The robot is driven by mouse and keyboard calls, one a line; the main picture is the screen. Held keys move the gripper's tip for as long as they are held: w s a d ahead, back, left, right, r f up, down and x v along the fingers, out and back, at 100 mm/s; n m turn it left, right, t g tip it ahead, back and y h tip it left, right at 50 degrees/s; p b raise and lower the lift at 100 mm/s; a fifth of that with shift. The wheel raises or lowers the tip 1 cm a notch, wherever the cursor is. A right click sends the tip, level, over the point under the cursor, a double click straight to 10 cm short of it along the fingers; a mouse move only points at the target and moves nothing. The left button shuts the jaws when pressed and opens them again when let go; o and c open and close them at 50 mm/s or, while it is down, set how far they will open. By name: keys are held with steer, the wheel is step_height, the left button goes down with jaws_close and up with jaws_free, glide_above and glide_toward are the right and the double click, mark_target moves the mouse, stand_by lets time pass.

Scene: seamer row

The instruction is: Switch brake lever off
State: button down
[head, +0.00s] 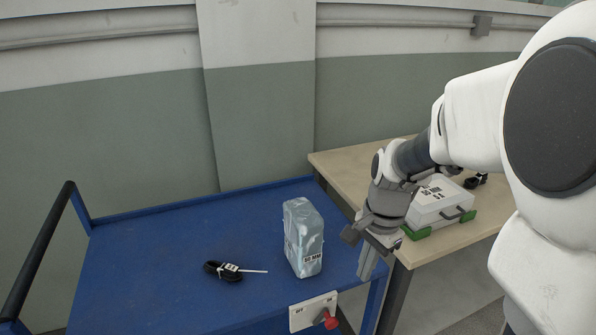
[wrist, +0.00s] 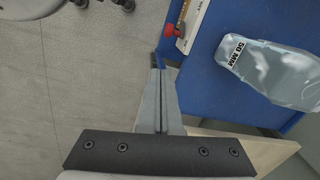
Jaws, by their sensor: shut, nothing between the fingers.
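The brake lever (head: 330,321) has a red knob and sits on a pale plate (head: 313,311) with small lettering at the blue cart's front edge. In the wrist view the red knob (wrist: 174,30) is at the top centre, beside its plate (wrist: 193,22). My gripper (head: 366,276) points down beside the cart's right edge, to the right of and above the lever. In the wrist view the fingers (wrist: 157,75) are together and empty, apart from the knob. The lettering is too small to read surely.
A wooden table (head: 352,165) behind holds a white case (head: 440,203) with green corners. The cart's black handle (head: 38,245) is at left.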

step_height(320, 180, down, 10)
steer(key=w+d+m+g+b, duration=0.1)
steer(key=w+d+m+b, duration=0.1)
steer(key=m, duration=0.1)
steer(key=shift+w+d+m, duration=0.15)
steer(key=shift+w+m, duration=0.2)
steer(key=shift+m, duration=0.05)
steer(key=s+a+f+b, duration=0.1)
steer(key=a+f+b, duration=0.3)
steer(key=f, duration=0.4)
steer(key=shift+s+a, duration=0.15)
steer(key=shift+a, duration=0.15)
